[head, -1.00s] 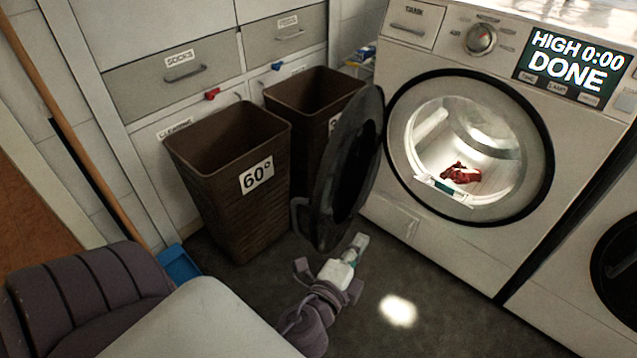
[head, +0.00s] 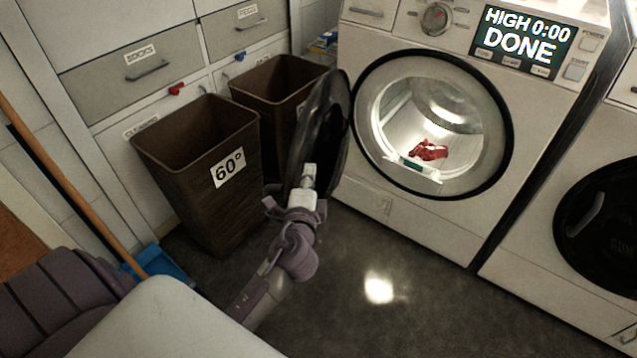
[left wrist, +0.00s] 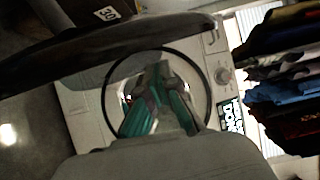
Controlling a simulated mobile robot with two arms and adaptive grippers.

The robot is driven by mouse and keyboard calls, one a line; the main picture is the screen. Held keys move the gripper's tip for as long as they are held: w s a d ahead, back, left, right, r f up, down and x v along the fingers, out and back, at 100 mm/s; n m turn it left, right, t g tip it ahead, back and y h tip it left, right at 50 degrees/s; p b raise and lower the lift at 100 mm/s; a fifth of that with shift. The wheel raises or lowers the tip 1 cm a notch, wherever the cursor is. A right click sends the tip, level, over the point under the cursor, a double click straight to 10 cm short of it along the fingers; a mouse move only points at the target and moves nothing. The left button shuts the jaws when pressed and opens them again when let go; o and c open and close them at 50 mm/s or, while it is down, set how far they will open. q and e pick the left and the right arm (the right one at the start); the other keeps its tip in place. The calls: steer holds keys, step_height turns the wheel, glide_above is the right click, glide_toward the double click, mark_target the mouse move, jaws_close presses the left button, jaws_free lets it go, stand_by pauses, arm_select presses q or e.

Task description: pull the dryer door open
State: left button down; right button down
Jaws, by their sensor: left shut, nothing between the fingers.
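The dryer (head: 365,165) has its round black door (head: 325,125) swung wide open to the left. The door's rim crosses the upper left of the left wrist view (left wrist: 100,42). The lit drum (head: 400,115) is exposed, with red cloth (head: 428,150) inside. My left gripper (head: 308,172) is in front of the lower part of the door. Its teal fingers (left wrist: 161,68) come together at the tips, shut and empty, with the dryer opening behind them in the wrist view. I cannot tell whether it touches the door. My right gripper is not in view.
A second machine (head: 600,225) is at the right. A blue dustpan (head: 155,262) lies at lower left. Floor before the dryer is clear.

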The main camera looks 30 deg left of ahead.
arm_select(q)
steer(key=shift+s+a, duration=0.1)
steer(key=shift+a, duration=0.5)
